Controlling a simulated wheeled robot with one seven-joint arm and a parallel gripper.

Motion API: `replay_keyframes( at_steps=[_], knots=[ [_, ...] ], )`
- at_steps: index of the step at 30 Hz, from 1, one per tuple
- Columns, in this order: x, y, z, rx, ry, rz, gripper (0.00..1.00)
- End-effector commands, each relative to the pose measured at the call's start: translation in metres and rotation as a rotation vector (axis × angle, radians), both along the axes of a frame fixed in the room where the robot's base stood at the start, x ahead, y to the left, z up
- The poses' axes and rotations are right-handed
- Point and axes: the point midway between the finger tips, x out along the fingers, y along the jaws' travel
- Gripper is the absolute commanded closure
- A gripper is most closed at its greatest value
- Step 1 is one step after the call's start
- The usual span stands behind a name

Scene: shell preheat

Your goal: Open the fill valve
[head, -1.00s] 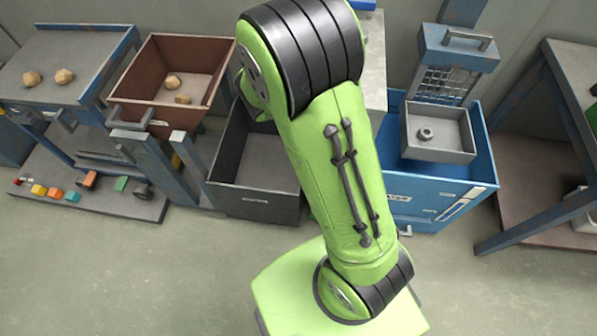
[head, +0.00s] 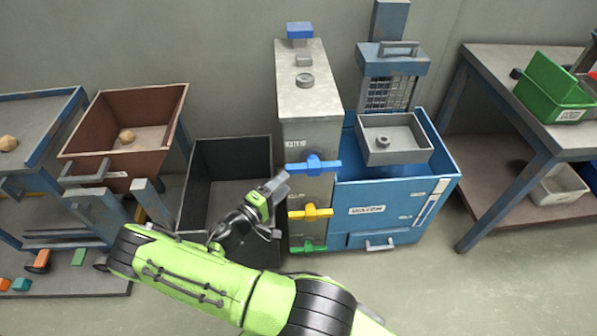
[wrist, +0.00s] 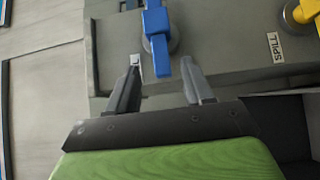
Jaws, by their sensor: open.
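A grey upright cabinet (head: 311,98) carries a column of valves. The top valve has a blue bar handle (head: 313,166), lying roughly level, with a label above it that seems to read FILL. My gripper (head: 281,183) is open and empty, just left of and below the blue handle's left end. In the wrist view my two fingers (wrist: 160,66) are apart, and the blue handle (wrist: 158,35) has its near end between or just past the fingertips. I cannot tell whether it touches either finger.
A yellow valve (head: 310,212) and a green valve (head: 308,247) sit lower on the cabinet; in the wrist view a label like SPILL is beside the yellow one. A blue water tank (head: 385,222) stands right. A dark open bin (head: 225,165) stands left, behind my arm.

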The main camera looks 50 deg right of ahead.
Motion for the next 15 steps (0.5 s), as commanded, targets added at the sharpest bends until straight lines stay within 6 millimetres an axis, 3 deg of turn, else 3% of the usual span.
replay_keyframes(
  at_steps=[3,9,15],
  knots=[
    [-0.004,-0.032,-0.003,0.001,0.0,-0.006,0.49],
    [-0.006,-0.073,-0.002,0.001,-0.001,-0.004,0.49],
    [-0.006,-0.088,-0.001,0.003,0.0,-0.001,0.49]
  ],
)
